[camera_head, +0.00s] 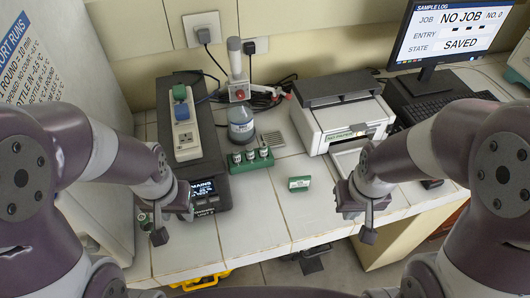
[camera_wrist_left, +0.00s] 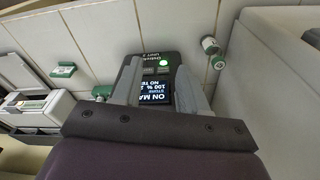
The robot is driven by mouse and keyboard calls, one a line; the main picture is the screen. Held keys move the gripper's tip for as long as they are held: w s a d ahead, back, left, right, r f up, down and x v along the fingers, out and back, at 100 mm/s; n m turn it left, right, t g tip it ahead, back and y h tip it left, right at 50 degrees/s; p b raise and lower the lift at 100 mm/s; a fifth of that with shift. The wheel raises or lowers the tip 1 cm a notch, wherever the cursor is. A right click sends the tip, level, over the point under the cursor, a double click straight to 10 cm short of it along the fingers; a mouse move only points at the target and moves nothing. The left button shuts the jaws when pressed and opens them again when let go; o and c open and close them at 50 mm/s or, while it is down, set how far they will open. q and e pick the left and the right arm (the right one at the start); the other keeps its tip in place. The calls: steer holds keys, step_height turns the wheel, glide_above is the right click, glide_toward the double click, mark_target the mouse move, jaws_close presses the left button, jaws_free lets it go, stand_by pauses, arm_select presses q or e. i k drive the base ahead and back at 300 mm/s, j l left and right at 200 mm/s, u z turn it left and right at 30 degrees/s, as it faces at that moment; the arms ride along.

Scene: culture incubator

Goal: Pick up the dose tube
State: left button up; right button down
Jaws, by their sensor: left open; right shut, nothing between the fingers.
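I cannot tell for certain which vial is the dose tube. A small white vial with a green end (camera_head: 146,221) is on the bench beside my left gripper (camera_head: 160,232). In the left wrist view, two small white and green pieces, a vial (camera_wrist_left: 210,44) and another (camera_wrist_left: 217,62), lie right of the fingers. A green rack (camera_head: 251,165) holds several white-labelled vials at mid bench. My left gripper (camera_wrist_left: 157,68) is open and empty, over the front of a black device with a lit display (camera_wrist_left: 154,92). My right gripper (camera_head: 367,232) is shut and empty near the bench's front edge.
A green block (camera_head: 299,184) lies on the tiles. A white printer (camera_head: 345,113) stands at right, with a monitor (camera_head: 445,32) behind. A white cabinet wall (camera_head: 75,130) borders the left. The front-middle tiles are clear.

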mark_target(263, 146)
steer(key=i+z, duration=0.1)
steer(key=z, duration=0.3)
steer(key=i+z, duration=0.15)
steer(key=z, duration=0.25)
steer(key=i+z, duration=0.1)
steer(key=z, duration=0.3)
